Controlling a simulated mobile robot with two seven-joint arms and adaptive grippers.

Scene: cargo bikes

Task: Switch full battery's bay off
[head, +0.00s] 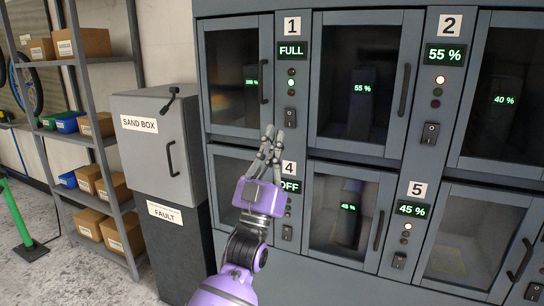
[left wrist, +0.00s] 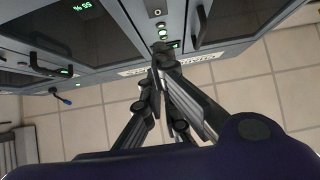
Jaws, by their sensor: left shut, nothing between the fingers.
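In the head view, bay 1 of the grey cabinet has a green FULL display (head: 290,51). The battery (head: 251,88) behind bay 1's glass door is dark, with a small green readout. My left gripper (head: 272,133) is shut and empty, its fingertips just left of and below that switch; I cannot tell whether they touch the panel. The left wrist view shows the fingers (left wrist: 162,75) in front of the cabinet front. My right gripper is not in view.
Bay 4's OFF display (head: 291,186) is partly behind my gripper. Bay 1's door handle (head: 264,73) stands out near the fingers. Bays 2 and 5 have their own switches (head: 430,133) (head: 399,260). A grey sand box (head: 158,150) stands left of the cabinet.

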